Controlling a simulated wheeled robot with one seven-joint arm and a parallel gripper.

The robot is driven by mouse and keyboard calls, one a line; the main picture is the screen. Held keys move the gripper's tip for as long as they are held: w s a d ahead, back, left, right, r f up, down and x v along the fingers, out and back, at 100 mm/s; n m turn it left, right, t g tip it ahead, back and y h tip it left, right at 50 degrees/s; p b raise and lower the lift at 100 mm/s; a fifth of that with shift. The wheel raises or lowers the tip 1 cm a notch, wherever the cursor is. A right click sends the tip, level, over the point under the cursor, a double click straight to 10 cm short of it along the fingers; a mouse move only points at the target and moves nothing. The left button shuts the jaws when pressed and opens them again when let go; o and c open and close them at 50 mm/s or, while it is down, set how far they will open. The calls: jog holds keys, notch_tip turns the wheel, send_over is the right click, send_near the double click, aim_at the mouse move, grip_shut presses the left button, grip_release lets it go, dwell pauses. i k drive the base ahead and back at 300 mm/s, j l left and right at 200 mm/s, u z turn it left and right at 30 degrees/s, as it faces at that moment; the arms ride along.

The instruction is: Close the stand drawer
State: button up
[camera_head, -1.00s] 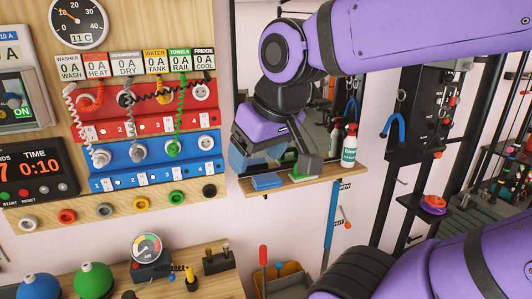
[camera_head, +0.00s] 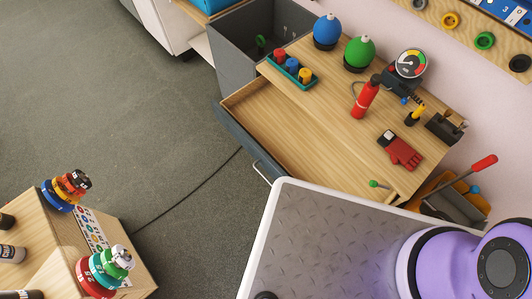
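The stand (camera_head: 335,108) has a light wooden top and stands against the wall at the upper right. Its drawer (camera_head: 290,137) is pulled out toward the lower left, and its wooden inside looks empty. The drawer has a dark grey front (camera_head: 240,140) with a pale bar handle (camera_head: 262,173). The near end of the drawer is partly hidden behind my base. My gripper is out of view; only a purple part of my arm shows at the lower right.
On the stand are a blue ball (camera_head: 326,30), a green ball (camera_head: 359,52), a red extinguisher (camera_head: 365,99), a red glove (camera_head: 400,151) and a gauge (camera_head: 411,64). A box with stacked coloured discs (camera_head: 104,268) stands at lower left. A dark cable (camera_head: 190,190) crosses otherwise clear floor.

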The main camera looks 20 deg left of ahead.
aim_at(280, 136)
jog(key=k+u, duration=0.25)
jog(key=u, duration=0.25)
jog(key=k+j+u, duration=0.1)
jog(key=k+u, duration=0.2)
jog(key=u, duration=0.15)
